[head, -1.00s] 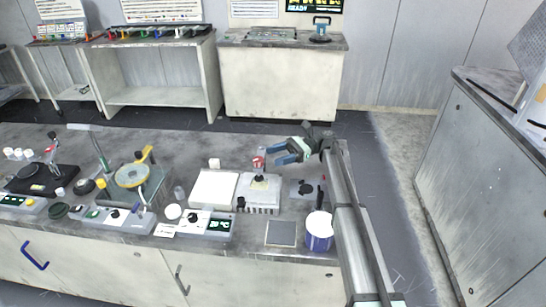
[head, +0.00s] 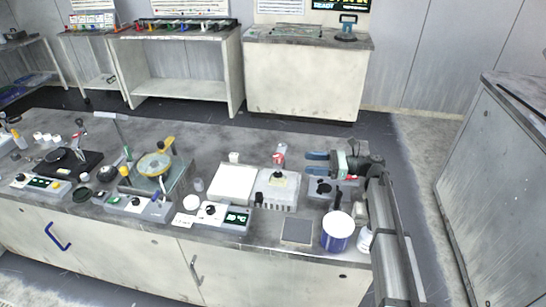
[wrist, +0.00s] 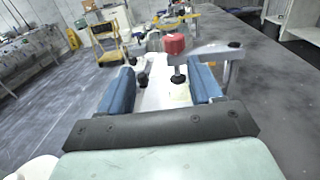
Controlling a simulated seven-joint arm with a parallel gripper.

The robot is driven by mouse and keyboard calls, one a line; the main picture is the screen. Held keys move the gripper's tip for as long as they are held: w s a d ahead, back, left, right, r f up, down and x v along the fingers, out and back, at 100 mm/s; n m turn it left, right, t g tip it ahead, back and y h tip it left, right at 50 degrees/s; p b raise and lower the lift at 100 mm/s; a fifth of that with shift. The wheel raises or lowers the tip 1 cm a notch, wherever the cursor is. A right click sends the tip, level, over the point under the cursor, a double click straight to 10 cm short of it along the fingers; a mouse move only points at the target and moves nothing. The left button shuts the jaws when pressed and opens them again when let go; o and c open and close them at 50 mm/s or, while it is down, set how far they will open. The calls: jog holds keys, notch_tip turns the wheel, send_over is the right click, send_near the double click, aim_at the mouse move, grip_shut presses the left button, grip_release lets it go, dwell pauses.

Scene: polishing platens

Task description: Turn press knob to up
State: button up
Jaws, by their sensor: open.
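A red knob (wrist: 174,43) with a black foot (wrist: 178,79) below it shows in the wrist view, between and beyond my fingers. A grey arm (wrist: 218,51) runs to its right. In the head view the red knob (head: 281,157) is small, above a white block (head: 272,194) on the bench. My gripper (head: 317,162) is open and empty, its blue fingers pointing left towards the red knob, with a gap between. The wrist view shows my gripper (wrist: 165,80) with its fingers wide apart. I cannot read any marking of the knob's position.
A white plate (head: 233,183) lies left of the block. A control box with a green display (head: 237,217), a blue-and-white tub (head: 337,231) and a grey square plate (head: 297,231) stand near the bench's front edge. A polishing device with a yellow ring (head: 154,164) stands farther left.

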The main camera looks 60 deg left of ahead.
aim_at(278, 159)
jog(key=shift+m+t+y, duration=0.4)
jog(key=x, duration=0.9)
jog(key=w+a+x, duration=0.1)
jog(key=x, duration=0.4)
jog(key=shift+c, duration=0.2)
jog(key=c, duration=0.9)
jog(key=shift+w+a, duration=0.1)
